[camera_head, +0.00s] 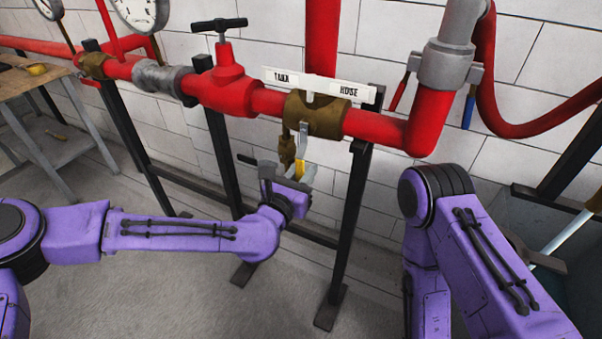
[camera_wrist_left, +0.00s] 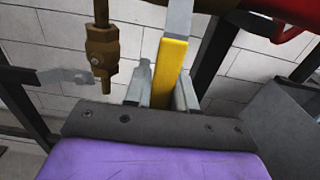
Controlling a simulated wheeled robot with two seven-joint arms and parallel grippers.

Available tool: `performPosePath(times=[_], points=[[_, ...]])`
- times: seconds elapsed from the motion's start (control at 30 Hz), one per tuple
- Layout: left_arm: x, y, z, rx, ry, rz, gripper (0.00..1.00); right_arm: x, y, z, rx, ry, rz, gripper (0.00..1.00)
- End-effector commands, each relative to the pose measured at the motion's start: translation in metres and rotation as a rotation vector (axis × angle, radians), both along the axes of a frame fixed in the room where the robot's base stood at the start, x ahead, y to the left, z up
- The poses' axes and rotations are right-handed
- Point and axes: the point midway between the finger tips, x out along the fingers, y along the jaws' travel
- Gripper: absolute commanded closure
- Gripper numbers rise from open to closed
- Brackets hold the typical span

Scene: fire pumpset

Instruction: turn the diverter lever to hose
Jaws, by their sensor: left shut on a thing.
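The diverter valve (camera_head: 317,115) is a brass body on the red pipe. A white plate (camera_head: 320,85) above it reads TANK at left and HOSE at right. Its metal lever hangs down from the valve, with a yellow grip (camera_head: 300,168) near the lower end. In the left wrist view the yellow grip (camera_wrist_left: 170,72) stands between the two grey fingers. My left gripper (camera_head: 297,178) is shut on this grip, below the valve. The lever's lowest end is hidden by the gripper. My right arm shows at right, but I cannot make out its gripper.
A brass fitting (camera_head: 286,150) hangs just left of the lever, also close in the left wrist view (camera_wrist_left: 101,47). Black stand posts (camera_head: 350,215) flank the valve. A red hand-wheel valve (camera_head: 222,80) is further left. A wooden bench (camera_head: 30,78) stands at far left.

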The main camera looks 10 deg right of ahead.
Motion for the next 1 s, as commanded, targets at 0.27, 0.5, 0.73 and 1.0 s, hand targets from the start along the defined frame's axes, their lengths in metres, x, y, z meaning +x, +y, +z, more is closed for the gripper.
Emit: performPosePath(times=[0.27, 0.5, 0.73, 1.0], points=[[-0.002, -0.001, -0.002, -0.003, 0.007, -0.004, 1.00, 0.000, 0.000, 0.000, 0.000, 0.000, 0.000, 0.25], [-0.001, -0.001, -0.001, -0.002, 0.005, -0.003, 0.54, 0.000, 0.000, 0.000, 0.000, 0.000, 0.000, 0.25], [-0.005, 0.003, -0.001, -0.003, 0.003, -0.001, 0.54, 0.000, 0.000, -0.002, 0.000, 0.000, 0.000, 0.25], [-0.053, 0.038, -0.003, -0.004, 0.005, -0.002, 0.54, 0.000, 0.000, -0.014, 0.000, 0.000, 0.000, 0.25]])
